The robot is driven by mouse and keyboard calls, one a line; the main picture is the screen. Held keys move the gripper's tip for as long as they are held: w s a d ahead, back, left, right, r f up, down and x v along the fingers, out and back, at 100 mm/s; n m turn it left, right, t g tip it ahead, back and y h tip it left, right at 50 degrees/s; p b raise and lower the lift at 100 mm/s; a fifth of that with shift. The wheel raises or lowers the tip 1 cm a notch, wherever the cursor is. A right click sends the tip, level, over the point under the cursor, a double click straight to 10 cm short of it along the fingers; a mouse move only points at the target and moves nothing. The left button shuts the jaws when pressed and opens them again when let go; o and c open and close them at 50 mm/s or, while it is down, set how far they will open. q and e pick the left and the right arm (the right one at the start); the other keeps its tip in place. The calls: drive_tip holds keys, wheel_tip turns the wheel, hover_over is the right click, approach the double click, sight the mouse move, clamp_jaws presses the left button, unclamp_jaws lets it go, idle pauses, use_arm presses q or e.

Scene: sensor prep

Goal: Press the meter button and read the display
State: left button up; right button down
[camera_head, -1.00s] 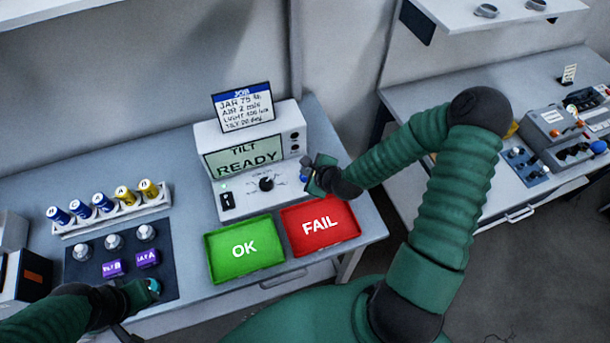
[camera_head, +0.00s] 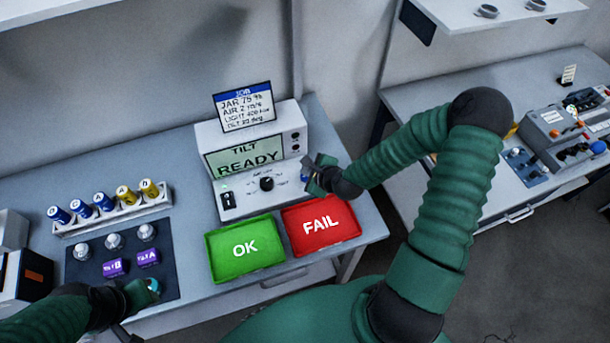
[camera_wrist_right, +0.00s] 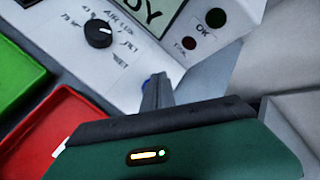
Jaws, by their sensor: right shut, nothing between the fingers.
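The white meter (camera_head: 212,140) stands on the bench, and its display (camera_head: 247,160) reads "TILT READY". A black knob (camera_head: 267,184) and a black switch (camera_head: 228,201) sit on its sloped front panel; the knob also shows in the right wrist view (camera_wrist_right: 98,33). A blue button (camera_head: 304,177) is at the panel's right end, mostly hidden by my right gripper (camera_head: 312,178). In the right wrist view the shut fingers (camera_wrist_right: 157,90) are at the blue button (camera_wrist_right: 147,82); I cannot tell whether they touch it. My left gripper (camera_head: 150,290) is at the lower left, its jaws unclear.
A green OK tray (camera_head: 222,270) and a red FAIL tray (camera_head: 330,240) lie in front of the meter. A job card (camera_head: 243,105) stands on top of it. A rack (camera_head: 110,220) of blue and yellow cylinders and a dark mat (camera_head: 165,265) with several sensors are at left.

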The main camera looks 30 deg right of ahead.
drive_tip(key=shift+d+f, duration=0.2)
drive_tip(key=shift+f, duration=0.2)
drive_tip(key=shift+f+b, duration=0.45)
idle(0.6)
drive_tip(key=shift+r, duration=0.1)
drive_tip(key=shift+a+r+p, duration=0.1)
drive_tip(key=shift+r+p, duration=0.75)
drive_tip(key=shift+p, duration=0.1)
wheel_tip(320, 180, up, 5)
drive_tip(key=p, duration=0.5)
